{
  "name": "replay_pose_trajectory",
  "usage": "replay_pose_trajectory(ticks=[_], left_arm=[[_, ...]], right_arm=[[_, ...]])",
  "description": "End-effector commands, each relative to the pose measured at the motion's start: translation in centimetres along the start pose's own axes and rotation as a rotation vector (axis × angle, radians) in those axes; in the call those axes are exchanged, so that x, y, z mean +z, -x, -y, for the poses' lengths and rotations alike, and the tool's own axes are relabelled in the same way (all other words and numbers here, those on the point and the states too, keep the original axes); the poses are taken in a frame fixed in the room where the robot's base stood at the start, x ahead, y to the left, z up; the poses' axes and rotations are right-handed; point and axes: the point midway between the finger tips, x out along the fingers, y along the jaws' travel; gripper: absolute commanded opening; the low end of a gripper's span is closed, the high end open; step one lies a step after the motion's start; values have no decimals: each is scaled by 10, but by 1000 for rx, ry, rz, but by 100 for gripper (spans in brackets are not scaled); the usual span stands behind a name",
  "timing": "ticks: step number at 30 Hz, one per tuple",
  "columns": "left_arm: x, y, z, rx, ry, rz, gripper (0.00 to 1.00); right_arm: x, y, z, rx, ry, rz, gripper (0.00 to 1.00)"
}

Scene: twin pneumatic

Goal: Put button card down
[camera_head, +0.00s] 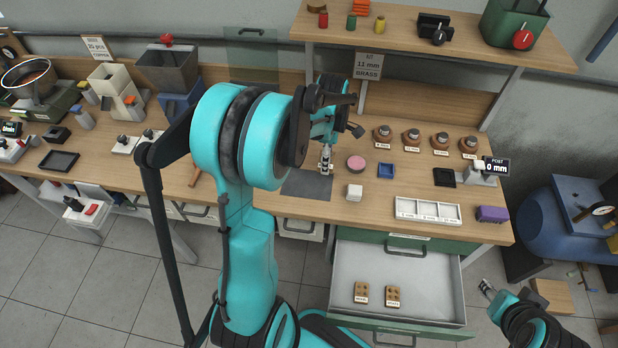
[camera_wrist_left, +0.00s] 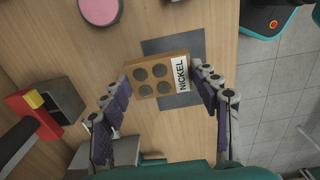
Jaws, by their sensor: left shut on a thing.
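My left gripper (camera_head: 326,160) is over the dark grey mat (camera_head: 307,185) on the bench. In the left wrist view its fingers (camera_wrist_left: 162,84) are shut on a brown button card (camera_wrist_left: 146,88) with several dark round buttons and a white NICKEL label. The card is over the grey mat (camera_wrist_left: 172,46); I cannot tell whether it touches it. In the head view I cannot make the card out. Two more brown cards (camera_head: 361,292) (camera_head: 392,296) lie in the open drawer (camera_head: 425,285). My right gripper (camera_head: 487,288) is beside the drawer, too small to read.
A white three-part tray (camera_head: 428,211) and a purple block (camera_head: 492,214) are near the front edge. The open drawer juts out below.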

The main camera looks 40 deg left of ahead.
Motion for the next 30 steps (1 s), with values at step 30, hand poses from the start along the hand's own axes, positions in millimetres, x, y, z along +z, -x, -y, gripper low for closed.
replay_pose_trajectory(ticks=[30], left_arm=[[-56, -79, 27, 0, -1, 0, 33]], right_arm=[[19, -28, 0, 0, 0, 0, 40]])
